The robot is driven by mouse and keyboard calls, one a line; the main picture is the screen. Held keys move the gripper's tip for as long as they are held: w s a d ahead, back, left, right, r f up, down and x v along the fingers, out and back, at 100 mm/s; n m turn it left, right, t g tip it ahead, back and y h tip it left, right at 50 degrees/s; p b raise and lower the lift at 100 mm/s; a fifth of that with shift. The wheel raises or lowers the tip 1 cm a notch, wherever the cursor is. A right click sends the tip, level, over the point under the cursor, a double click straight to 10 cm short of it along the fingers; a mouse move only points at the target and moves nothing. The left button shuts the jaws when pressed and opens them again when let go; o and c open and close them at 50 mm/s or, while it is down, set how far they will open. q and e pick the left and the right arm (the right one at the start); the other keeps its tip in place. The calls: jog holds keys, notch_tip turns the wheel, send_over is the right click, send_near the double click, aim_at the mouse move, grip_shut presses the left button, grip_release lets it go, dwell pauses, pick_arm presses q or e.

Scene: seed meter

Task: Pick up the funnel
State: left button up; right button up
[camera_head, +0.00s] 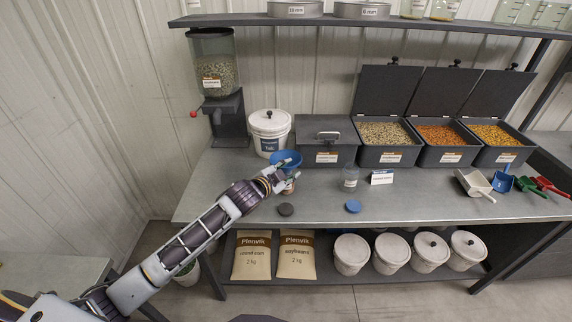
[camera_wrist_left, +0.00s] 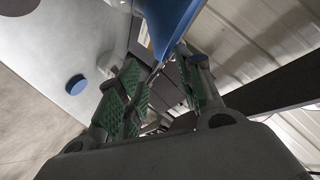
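The blue funnel (camera_head: 287,158) is at the front left of the bench, in front of the white bucket. A small jar (camera_head: 290,187) shows just below it, partly hidden by my gripper; I cannot tell whether the funnel rests in it. My left gripper (camera_head: 281,175) reaches in from the left at the funnel's lower part. In the left wrist view the funnel (camera_wrist_left: 168,22) narrows down toward the gap between the green finger pads (camera_wrist_left: 160,85). The fingers are apart, and I see no clear grip on the funnel. My right gripper is out of view.
A white bucket (camera_head: 269,132) and a seed dispenser (camera_head: 214,85) stand behind. A closed dark bin (camera_head: 326,140) is to the right. A glass jar (camera_head: 350,179), dark lid (camera_head: 286,209) and blue lid (camera_head: 353,206) are nearby. Scoops (camera_head: 474,184) lie far right.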

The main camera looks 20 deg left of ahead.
aim_at(295, 166)
pick_arm(q)
jog(key=shift+x, duration=1.6)
jog(key=shift+w, duration=0.1)
jog(key=shift+p+x, duration=0.7)
jog(key=shift+x, duration=1.85)
jog(key=shift+a, duration=0.15)
jog(key=shift+c, duration=0.2)
grip_shut()
